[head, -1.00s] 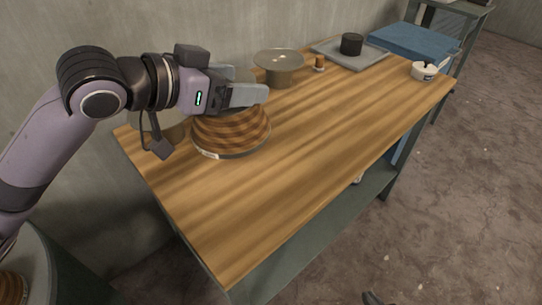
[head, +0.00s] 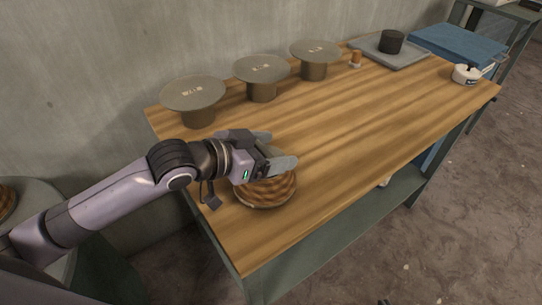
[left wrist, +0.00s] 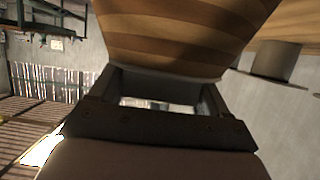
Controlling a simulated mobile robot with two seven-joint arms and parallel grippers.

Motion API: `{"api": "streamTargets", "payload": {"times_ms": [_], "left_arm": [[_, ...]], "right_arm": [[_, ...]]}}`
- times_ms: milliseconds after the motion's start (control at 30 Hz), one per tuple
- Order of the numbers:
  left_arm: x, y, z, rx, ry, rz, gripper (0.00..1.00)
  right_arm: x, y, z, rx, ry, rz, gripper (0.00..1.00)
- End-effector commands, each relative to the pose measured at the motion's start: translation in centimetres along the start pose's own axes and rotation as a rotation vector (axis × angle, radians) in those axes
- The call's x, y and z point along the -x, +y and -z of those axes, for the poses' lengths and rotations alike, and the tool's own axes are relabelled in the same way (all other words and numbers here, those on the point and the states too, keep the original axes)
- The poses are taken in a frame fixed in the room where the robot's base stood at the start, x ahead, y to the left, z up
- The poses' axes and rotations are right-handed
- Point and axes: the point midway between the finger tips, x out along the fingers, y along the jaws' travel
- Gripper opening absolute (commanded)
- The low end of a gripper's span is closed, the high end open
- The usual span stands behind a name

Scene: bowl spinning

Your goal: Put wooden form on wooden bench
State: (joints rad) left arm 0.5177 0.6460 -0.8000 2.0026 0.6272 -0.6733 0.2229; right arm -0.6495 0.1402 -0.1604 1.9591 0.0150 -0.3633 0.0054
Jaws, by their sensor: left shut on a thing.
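The wooden form (head: 268,193) is a dome with light and dark brown stripes, at the left part of the wooden bench (head: 350,120) in the head view. My left gripper (head: 277,155) is shut on it from above and hides its top. The form also fills the top of the left wrist view (left wrist: 180,30), between the fingers (left wrist: 165,90). Whether its base touches the bench top or hangs just above it, I cannot tell. My right gripper is not in view.
Three round grey-topped stands (head: 193,95) (head: 262,70) (head: 315,50) line the bench's back edge by the wall. A grey tray with a black cylinder (head: 391,42), a blue case (head: 455,45) and a white pot (head: 466,74) are at the far end. The bench middle is clear.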

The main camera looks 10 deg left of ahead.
Motion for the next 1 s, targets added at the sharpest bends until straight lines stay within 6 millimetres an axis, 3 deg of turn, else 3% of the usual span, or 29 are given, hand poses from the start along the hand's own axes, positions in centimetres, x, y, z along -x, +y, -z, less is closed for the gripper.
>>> {"api": "streamTargets", "payload": {"times_ms": [133,567,600,633,1000], "left_arm": [[-0.6,0.0,-1.2,-0.001,0.007,-0.001,0.0],[-0.7,0.0,-1.6,-0.002,0.008,0.0,0.0],[-0.8,0.0,-1.8,-0.001,0.002,0.0,0.89],[-0.8,0.0,-1.8,-0.001,0.001,0.0,0.99],[-0.1,0.0,-1.6,-0.001,0.0,0.001,1.0]], "right_arm": [[-0.1,-0.1,0.1,-0.002,0.003,0.002,0.0],[-0.1,-0.2,0.1,-0.002,0.003,0.004,0.0],[-0.1,-0.2,0.1,-0.002,0.003,0.004,0.0],[-0.1,-0.2,0.1,-0.002,0.002,0.004,0.0],[-0.1,-0.1,-0.1,-0.001,-0.004,0.004,0.0]]}}
